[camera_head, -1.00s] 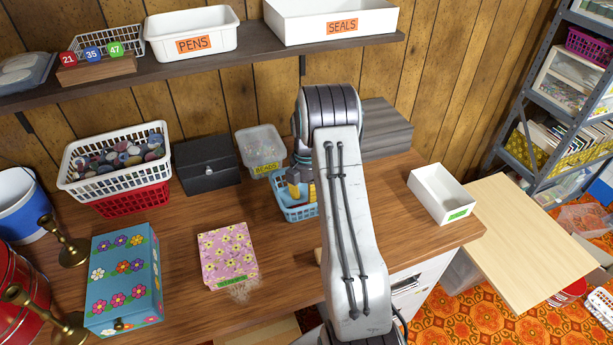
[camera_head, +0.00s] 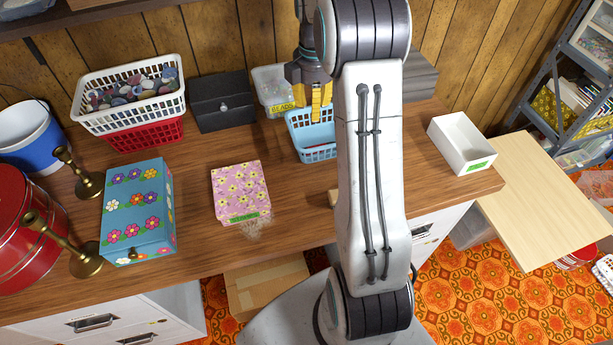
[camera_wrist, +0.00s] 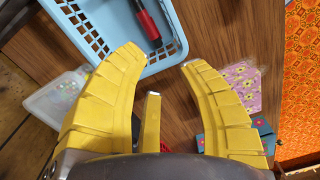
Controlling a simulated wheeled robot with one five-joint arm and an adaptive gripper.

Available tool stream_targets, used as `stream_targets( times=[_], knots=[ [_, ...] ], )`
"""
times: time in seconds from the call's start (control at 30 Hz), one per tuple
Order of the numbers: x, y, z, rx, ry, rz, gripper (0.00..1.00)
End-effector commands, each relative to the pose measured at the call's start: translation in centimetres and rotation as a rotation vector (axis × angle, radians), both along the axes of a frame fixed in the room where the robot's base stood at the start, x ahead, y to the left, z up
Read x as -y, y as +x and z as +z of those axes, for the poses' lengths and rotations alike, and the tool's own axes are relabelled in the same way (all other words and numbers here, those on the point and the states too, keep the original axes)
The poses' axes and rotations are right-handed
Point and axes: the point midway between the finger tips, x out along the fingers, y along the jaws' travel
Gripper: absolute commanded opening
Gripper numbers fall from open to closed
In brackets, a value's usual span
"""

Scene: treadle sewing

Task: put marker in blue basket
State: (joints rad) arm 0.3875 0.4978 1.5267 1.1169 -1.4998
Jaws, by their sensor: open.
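The light blue basket (camera_head: 318,153) stands on the wooden worktop near the wall, partly behind my arm. A red marker with a dark end (camera_wrist: 148,22) lies inside the basket (camera_wrist: 176,45) in the wrist view, against its floor and near one wall. My gripper (camera_head: 321,112), with yellow fingers, is above the back part of the basket in the head view. In the wrist view my gripper (camera_wrist: 163,58) is open with nothing between its fingers, and the marker is apart from them.
A white basket on a red one (camera_head: 130,118), a black box (camera_head: 222,112) and a beads container (camera_head: 270,85) stand along the back. A floral box (camera_head: 140,212) and pink patterned box (camera_head: 240,190) lie in front. A white tray (camera_head: 460,143) is at right.

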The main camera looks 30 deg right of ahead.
Motion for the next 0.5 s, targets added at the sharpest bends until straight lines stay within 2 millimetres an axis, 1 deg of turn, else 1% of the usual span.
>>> stream_targets(
  times=[0.03,0.1,0.2,0.33,0.5],
  knots=[
    [-1.6,-0.9,1.5,0.018,-0.007,-0.050,0.37],
    [-3.5,-2.4,3.0,0.043,-0.011,-0.141,0.37],
    [-6.2,-4.8,4.8,0.077,-0.011,-0.274,0.37],
    [-9.4,-8.3,6.5,0.123,0.000,-0.446,0.37],
    [-12.8,-13.4,7.4,0.178,0.035,-0.668,0.37]
  ],
)
